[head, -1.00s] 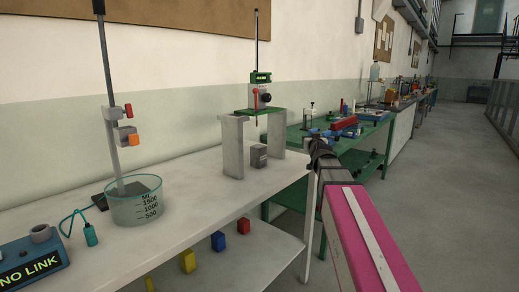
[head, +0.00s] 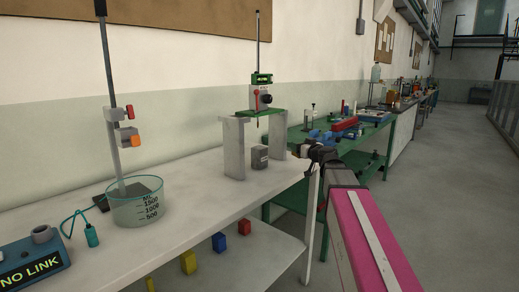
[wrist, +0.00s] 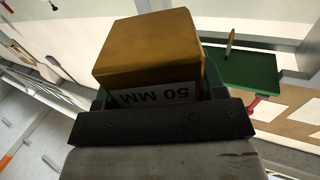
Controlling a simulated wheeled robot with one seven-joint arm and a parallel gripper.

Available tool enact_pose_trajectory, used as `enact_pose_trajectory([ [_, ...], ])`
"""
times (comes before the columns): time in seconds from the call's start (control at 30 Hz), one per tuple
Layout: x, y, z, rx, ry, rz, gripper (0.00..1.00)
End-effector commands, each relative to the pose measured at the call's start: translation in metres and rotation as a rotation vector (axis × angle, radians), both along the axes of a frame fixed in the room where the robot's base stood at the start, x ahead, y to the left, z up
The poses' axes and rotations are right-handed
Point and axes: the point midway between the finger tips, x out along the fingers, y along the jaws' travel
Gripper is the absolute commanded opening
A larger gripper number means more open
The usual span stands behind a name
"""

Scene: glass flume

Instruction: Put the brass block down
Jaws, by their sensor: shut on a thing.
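The brass block (wrist: 150,48) fills the upper middle of the wrist view, with a white "50 MM" label on its near face. My gripper (wrist: 158,92) is shut on it, with dark jaw parts at both sides of the block. In the head view my gripper (head: 303,151) is at the right end of the white bench (head: 190,190), to the right of the grey stand. The block is too small and hidden there to make out clearly. I cannot tell whether it touches the bench.
A grey two-legged stand (head: 233,150) carries a green plate (head: 262,112) and instrument; a grey block (head: 260,157) sits beneath. A beaker (head: 136,205) and blue "NO LINK" box (head: 32,262) stand left. Coloured blocks lie on the lower shelf. The bench's front middle is clear.

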Motion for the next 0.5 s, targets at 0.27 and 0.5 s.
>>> enact_pose_trajectory([
  [0.27,-0.024,0.029,0.029,0.002,-0.003,0.273,0.07],
  [0.5,-0.039,0.039,0.048,0.001,-0.001,0.392,0.07],
])
